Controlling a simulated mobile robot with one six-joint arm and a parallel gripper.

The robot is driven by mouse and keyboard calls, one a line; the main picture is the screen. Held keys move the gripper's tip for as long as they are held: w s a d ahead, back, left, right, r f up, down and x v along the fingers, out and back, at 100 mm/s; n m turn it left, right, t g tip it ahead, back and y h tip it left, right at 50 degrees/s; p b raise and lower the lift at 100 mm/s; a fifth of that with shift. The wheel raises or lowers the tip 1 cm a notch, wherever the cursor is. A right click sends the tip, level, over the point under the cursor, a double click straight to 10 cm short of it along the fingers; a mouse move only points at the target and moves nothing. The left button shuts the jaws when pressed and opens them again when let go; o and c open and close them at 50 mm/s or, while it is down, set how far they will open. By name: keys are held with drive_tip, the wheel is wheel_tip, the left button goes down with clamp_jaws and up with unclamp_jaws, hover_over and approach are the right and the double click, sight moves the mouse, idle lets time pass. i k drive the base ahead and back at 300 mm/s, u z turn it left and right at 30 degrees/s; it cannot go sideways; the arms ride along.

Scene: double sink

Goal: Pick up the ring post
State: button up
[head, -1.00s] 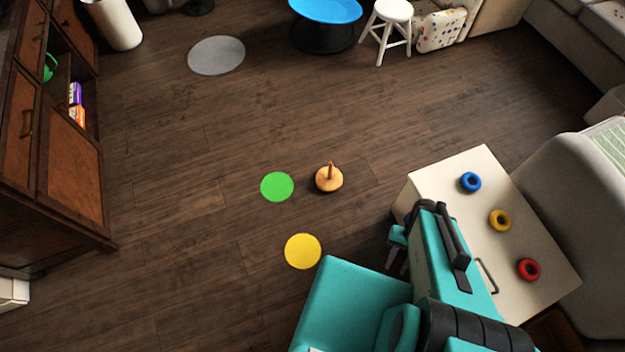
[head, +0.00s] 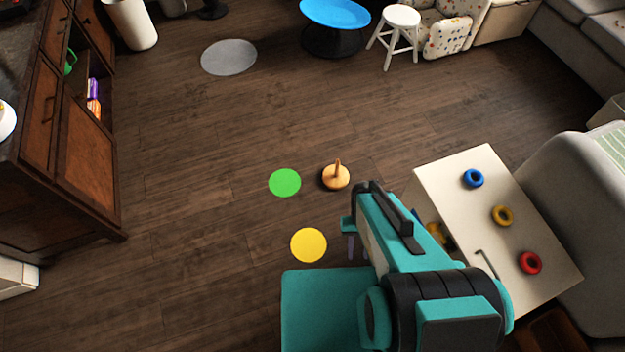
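The ring post (head: 336,177) is a light wooden round base with an upright peg. It stands on the dark wood floor, just right of a green disc. My gripper (head: 352,246) shows only partly, below my teal arm, near the right side of the yellow disc. The arm hides most of it, so its opening is unclear. It is apart from the ring post, which lies further up in the picture.
A white cabinet (head: 442,173) with blue (head: 473,178), yellow (head: 502,216) and red (head: 530,263) rings on top stands right of my arm. Green (head: 285,183) and yellow (head: 309,245) discs lie flat on the floor. A wooden cupboard (head: 62,140) stands left.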

sight(335, 177)
drive_tip(key=u, duration=0.2)
drive_tip(key=k, duration=0.25)
drive_tip(key=u, duration=2)
drive_tip(key=k, duration=0.65)
drive_tip(key=z, duration=0.35)
drive_tip(key=i, duration=1.65)
drive_tip(key=u, duration=0.3)
